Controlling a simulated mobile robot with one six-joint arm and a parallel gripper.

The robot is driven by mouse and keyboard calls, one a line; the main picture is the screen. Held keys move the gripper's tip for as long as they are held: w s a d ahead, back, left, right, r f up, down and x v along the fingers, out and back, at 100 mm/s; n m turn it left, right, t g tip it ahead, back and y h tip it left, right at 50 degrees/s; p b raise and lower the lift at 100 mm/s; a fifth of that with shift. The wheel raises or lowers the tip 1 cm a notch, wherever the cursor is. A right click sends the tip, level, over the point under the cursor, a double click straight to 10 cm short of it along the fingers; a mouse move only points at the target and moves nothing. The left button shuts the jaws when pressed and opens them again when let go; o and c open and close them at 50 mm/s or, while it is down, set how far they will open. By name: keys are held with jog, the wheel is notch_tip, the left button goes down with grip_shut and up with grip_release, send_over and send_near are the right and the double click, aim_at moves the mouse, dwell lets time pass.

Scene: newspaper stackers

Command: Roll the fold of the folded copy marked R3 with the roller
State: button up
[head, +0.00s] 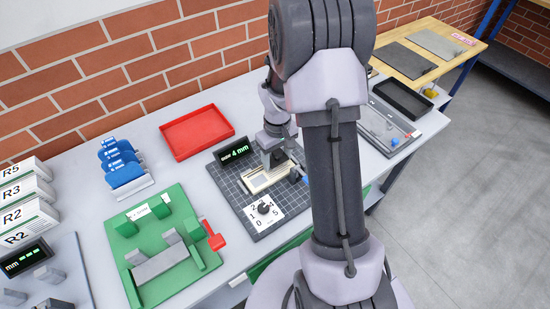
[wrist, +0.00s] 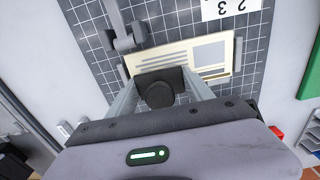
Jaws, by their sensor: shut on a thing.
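My gripper (head: 271,158) is over the dark gridded mat in the head view. In the wrist view my gripper (wrist: 161,82) is shut on a black block with a round knob, which looks like the roller (wrist: 158,94). A cream folded copy (wrist: 208,54) with printed lines and a grey picture lies flat on the mat; it also shows in the head view (head: 258,184). The roller is at one long edge of the copy. I cannot tell whether it touches the paper, and no R3 mark is readable on it.
A display reading 4 mm (head: 236,151) and a numbered dial plate (head: 264,213) are beside the copy. A grey T-shaped part (wrist: 123,37) lies near it. A green fixture (head: 160,246), red tray (head: 197,132) and labelled stacks (head: 27,190) stand to the left.

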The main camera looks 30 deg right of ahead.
notch_tip(320, 180, up, 7)
jog(key=p, duration=0.5)
jog(key=shift+r+p, duration=0.15)
jog(key=shift+p, duration=0.15)
